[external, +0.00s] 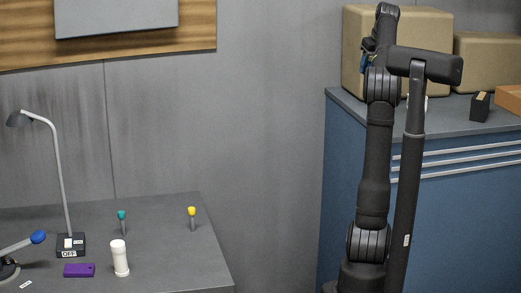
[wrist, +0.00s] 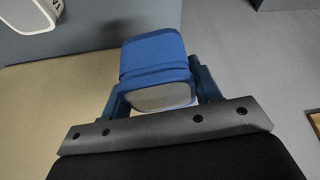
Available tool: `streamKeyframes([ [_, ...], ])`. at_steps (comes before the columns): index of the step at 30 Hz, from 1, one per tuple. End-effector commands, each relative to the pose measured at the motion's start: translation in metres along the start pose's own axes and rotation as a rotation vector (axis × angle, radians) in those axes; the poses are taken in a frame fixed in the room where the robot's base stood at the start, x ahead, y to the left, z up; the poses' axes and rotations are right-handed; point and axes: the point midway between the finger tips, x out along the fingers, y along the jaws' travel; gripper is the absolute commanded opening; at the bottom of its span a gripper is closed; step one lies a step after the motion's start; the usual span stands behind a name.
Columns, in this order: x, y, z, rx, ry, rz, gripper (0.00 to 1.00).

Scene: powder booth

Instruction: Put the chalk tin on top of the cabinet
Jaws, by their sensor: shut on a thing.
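My gripper (wrist: 160,88) is shut on a blue block-like thing with a pale grey end face, which looks like the chalk tin (wrist: 152,52). One finger is on each side of it. In the external view my gripper (external: 368,56) is high at the cabinet's left end, and a small patch of blue shows there. The cabinet (external: 350,150) is blue with a grey top (external: 440,118) and stands at the right. The tin is held above the level of that top. The gap beneath the tin cannot be judged.
A large tan box (external: 430,30) and another tan box (external: 490,60) stand at the back of the cabinet top. A small black box (external: 480,106) and an orange-brown box (external: 510,98) are at its right. The table (external: 180,260) at left holds a lamp (external: 60,170) and a white cylinder (external: 119,258).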

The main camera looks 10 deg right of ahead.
Motion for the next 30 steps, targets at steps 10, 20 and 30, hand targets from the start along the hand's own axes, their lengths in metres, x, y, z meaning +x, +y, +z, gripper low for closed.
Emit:
streamKeyframes([
  [10,-0.034,0.097,0.111,0.387,-0.001,0.161,0.29],
  [20,-0.074,0.147,0.222,0.721,-0.001,0.301,0.29],
  [30,-0.100,0.159,0.277,0.879,-0.001,0.366,0.29],
])
